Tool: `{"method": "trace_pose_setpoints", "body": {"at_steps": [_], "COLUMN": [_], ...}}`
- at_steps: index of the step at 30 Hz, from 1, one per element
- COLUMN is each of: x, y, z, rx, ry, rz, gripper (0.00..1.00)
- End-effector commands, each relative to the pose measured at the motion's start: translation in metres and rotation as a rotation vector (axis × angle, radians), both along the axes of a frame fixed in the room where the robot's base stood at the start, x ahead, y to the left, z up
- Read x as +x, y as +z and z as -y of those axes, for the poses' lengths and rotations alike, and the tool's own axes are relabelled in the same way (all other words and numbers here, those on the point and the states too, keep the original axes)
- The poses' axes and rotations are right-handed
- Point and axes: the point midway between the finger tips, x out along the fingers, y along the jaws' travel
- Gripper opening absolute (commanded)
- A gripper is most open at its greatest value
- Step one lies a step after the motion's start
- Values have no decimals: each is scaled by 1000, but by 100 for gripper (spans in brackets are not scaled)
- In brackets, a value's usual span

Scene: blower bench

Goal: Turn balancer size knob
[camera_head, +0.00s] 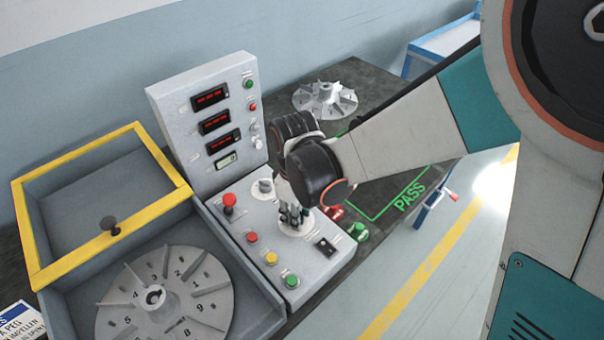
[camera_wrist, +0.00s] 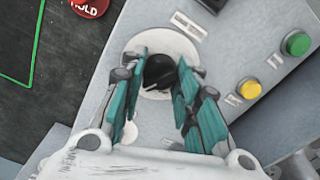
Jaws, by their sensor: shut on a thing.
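A black knob (camera_wrist: 160,72) sits on a round white dial plate (camera_wrist: 178,45) on the control panel, and I take it to be the size knob. My gripper (camera_wrist: 158,80) points down at it, with teal-padded fingers on both sides, shut on the knob. In the head view my gripper (camera_head: 293,214) is over the same dial plate (camera_head: 300,232), and its fingers hide most of the knob. The dial markings are too small or covered to read. Another grey knob (camera_head: 263,187) stands further back on the panel.
A red mushroom button (camera_head: 229,203) and red, yellow (camera_head: 271,258) and green buttons line the panel. An upright display box (camera_head: 210,120) stands behind. An open yellow-framed lid (camera_head: 100,205) and a numbered impeller (camera_head: 165,295) are at left. Another impeller (camera_head: 325,98) lies behind.

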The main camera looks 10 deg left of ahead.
Motion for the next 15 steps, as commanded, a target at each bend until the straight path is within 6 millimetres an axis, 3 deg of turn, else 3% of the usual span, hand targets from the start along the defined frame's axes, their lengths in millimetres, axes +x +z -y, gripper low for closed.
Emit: {"method": "trace_pose_setpoints", "body": {"at_steps": [15], "x": [0], "y": [0], "z": [0], "rx": [0], "ry": [-169], "rz": [0], "gripper": [6]}}
